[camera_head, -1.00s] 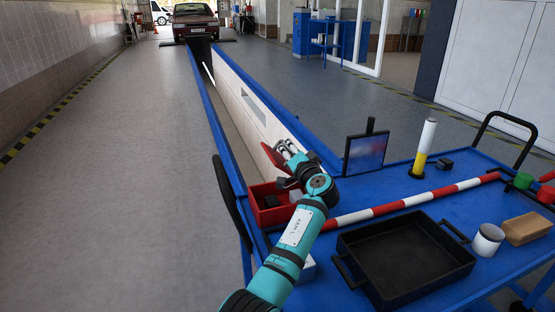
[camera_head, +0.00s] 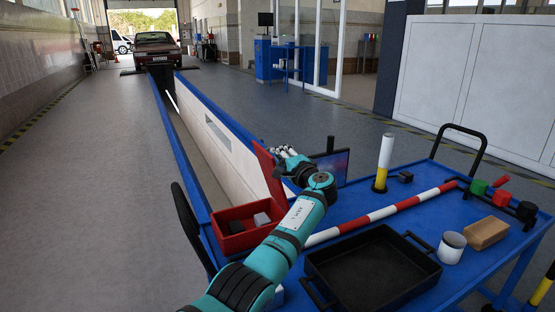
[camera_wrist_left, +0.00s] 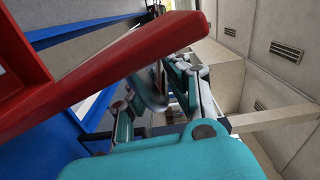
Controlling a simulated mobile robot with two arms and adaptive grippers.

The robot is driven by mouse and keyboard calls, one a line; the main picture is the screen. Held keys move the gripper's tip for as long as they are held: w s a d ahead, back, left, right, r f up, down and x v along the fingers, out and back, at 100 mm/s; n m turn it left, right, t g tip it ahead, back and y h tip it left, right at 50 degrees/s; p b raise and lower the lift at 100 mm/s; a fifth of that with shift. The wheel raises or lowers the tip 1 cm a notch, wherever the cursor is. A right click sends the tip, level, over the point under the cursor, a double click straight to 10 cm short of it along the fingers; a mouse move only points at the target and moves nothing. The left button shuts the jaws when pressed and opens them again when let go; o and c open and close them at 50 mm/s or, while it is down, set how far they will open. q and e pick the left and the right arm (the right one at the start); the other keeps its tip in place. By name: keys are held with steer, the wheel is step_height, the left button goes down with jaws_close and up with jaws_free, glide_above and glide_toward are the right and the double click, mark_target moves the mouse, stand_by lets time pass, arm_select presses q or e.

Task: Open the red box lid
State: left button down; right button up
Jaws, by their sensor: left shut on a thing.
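The red box (camera_head: 232,236) sits at the left corner of the blue trolley, with a dark block and a grey block inside. Its red lid (camera_head: 266,174) stands raised, close to upright, along the box's right side. My left gripper (camera_head: 284,152) is at the lid's upper edge, shut on it. In the left wrist view the red lid (camera_wrist_left: 110,75) crosses from lower left to upper right, in front of the gripper's fingers (camera_wrist_left: 155,92), and hides part of them. My right gripper is in neither view.
The blue trolley (camera_head: 400,208) also holds a black tray (camera_head: 372,268), a red-white bar (camera_head: 385,211), a yellow-white cylinder (camera_head: 384,165), a white cup (camera_head: 451,247) and a tan block (camera_head: 486,233).

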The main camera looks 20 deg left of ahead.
arm_select(q)
steer(key=shift+r, duration=0.1)
steer(key=c, duration=1.3)
jaws_free()
steer(key=shift+w, duration=0.15)
steer(key=shift+c, duration=0.2)
steer(key=shift+r, duration=0.1)
steer(key=shift+d, duration=0.1)
steer(key=shift+s+d+f, duration=0.2)
steer(key=shift+s+d, duration=0.05)
steer(key=shift+s, duration=0.05)
steer(key=v, duration=1.1)
steer(key=shift+s+r, duration=0.2)
